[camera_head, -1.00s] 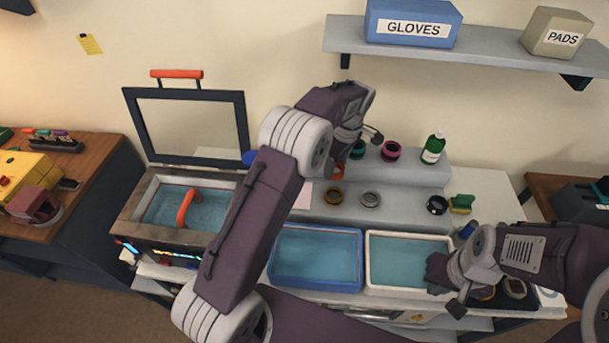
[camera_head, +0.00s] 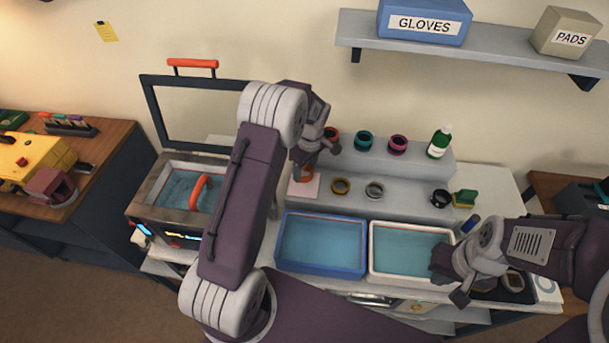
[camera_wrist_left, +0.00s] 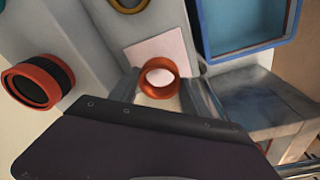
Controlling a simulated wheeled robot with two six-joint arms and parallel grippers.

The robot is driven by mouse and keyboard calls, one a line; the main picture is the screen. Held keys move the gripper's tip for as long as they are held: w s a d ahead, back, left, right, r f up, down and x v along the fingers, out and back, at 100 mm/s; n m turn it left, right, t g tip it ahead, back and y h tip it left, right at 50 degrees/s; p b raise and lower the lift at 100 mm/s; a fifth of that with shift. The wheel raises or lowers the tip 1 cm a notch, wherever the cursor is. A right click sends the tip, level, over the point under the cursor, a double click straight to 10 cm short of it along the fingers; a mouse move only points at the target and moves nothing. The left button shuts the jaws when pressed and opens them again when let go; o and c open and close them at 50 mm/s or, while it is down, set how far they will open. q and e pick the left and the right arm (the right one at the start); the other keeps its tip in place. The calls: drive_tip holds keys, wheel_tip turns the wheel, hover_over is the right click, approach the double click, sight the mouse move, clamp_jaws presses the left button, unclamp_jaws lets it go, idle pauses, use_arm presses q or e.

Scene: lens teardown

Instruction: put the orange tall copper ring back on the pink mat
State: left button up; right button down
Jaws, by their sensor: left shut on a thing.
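The orange tall copper ring (camera_head: 304,174) is held in my left gripper (camera_head: 303,164), at the pink mat (camera_head: 310,188) on the lower step. In the left wrist view the ring (camera_wrist_left: 157,84) sits between the fingers, and the mat (camera_wrist_left: 160,52) shows behind it and through its hole. I cannot tell whether the ring touches the mat. My right gripper (camera_head: 447,280) is at the right side of the white-rimmed tub; its jaws are not clear.
On the upper step stand an orange-and-dark ring (camera_head: 332,135), a teal ring (camera_head: 364,140), a magenta ring (camera_head: 398,145) and a green bottle (camera_head: 439,143). A brass ring (camera_head: 341,186) and a grey ring (camera_head: 374,190) lie right of the mat. A blue tub (camera_head: 285,262) is in front.

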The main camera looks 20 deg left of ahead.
use_arm(q)
drive_tip(key=shift+w+f, duration=0.1)
wheel_tip(320, 180, down, 4)
drive_tip(key=shift+r+p, duration=0.15)
drive_tip(key=shift+p, duration=0.4)
drive_tip(key=shift+f, duration=0.3)
drive_tip(key=o, duration=1.5)
drive_tip(key=shift+c, duration=0.2)
